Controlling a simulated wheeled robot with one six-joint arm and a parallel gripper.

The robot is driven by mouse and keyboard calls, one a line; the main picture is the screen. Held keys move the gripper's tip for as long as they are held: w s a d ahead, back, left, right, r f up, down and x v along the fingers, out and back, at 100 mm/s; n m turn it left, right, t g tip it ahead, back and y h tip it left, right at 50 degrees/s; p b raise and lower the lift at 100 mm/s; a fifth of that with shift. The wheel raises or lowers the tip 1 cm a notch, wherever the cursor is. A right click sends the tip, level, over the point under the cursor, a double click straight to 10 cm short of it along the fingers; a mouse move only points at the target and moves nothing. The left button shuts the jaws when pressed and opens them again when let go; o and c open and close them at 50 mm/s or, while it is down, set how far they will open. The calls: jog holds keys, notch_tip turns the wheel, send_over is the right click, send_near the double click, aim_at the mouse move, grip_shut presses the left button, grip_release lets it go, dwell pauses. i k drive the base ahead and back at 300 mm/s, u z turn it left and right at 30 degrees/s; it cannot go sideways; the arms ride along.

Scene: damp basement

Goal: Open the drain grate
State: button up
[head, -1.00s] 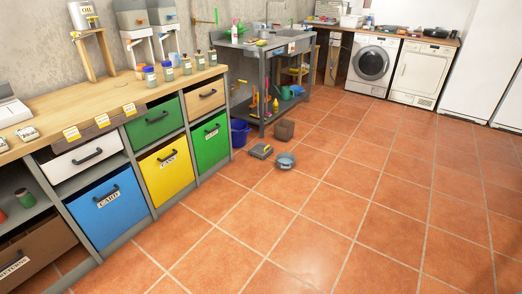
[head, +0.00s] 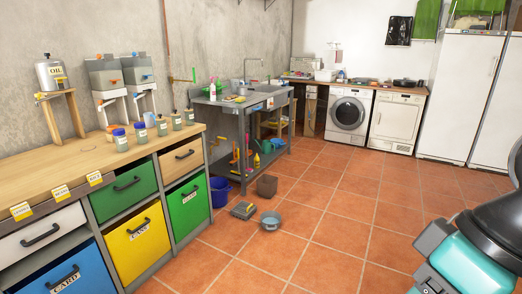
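I cannot make out a drain grate for certain. A small flat grey object with some yellow on it (head: 244,210) lies on the tiled floor, in front of the sink bench; I cannot tell what it is. Part of my own arm, teal and black, shows at the lower right. My gripper's fingers are not in view.
A round grey-blue basin (head: 270,220), a brown box (head: 266,185) and a blue bucket (head: 219,192) stand on the floor near the metal sink bench (head: 245,135). Sorting drawers (head: 137,238) line the left. A washing machine (head: 348,114) stands at the back. The middle floor is open.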

aim_at(244, 205)
jog(key=u, duration=0.65)
jog(key=i, duration=1.25)
jog(key=u, duration=0.5)
jog(key=i, duration=1.9)
jog(key=z, duration=0.75)
jog(key=i, duration=1.25)
jog(key=z, duration=0.6)
